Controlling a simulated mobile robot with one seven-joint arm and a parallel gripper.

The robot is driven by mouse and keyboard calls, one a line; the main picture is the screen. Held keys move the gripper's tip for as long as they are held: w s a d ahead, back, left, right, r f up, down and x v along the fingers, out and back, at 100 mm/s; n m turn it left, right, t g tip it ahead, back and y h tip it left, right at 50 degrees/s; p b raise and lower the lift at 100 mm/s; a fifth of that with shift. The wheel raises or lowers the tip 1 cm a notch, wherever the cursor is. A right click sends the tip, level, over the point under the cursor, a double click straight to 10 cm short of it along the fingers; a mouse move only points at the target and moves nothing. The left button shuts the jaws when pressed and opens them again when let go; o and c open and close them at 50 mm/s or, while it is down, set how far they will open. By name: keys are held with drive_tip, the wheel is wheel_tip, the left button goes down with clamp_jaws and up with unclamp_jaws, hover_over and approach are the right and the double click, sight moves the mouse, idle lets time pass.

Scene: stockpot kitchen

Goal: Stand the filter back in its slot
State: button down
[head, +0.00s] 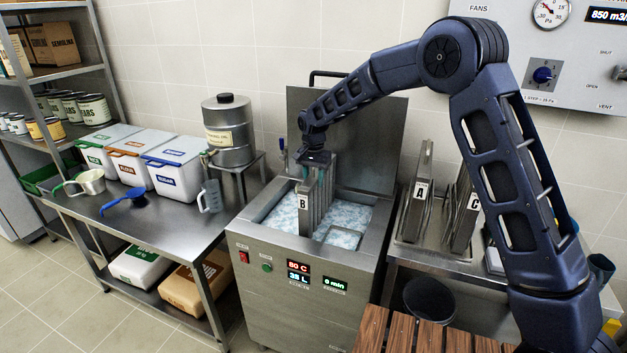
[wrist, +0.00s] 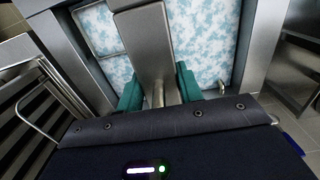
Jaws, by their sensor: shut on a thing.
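A grey metal filter labelled B (head: 312,205) hangs upright from my gripper (head: 317,160), over the open tank of foamy liquid (head: 345,217). In the wrist view, the teal fingers of my gripper (wrist: 159,90) are shut on the filter's top part, with its metal body (wrist: 146,40) between them. The filter's lower end is at or in the foam; I cannot tell how deep. Filter A (head: 420,195) and filter C (head: 466,212) stand on the steel stand to the right, with a gap between them. My arm partly hides filter C.
The tank's raised lid (head: 370,135) stands behind the filter. The tank rim (head: 262,232) surrounds the foam. A steel table (head: 110,215) with white bins (head: 175,165) and a metal urn (head: 229,130) is at left. A dark bucket (head: 430,298) and a wooden slatted top (head: 420,335) are in front at right.

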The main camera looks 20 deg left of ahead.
drive_tip(key=shift+r, duration=6.15)
drive_tip(key=shift+r, duration=0.35)
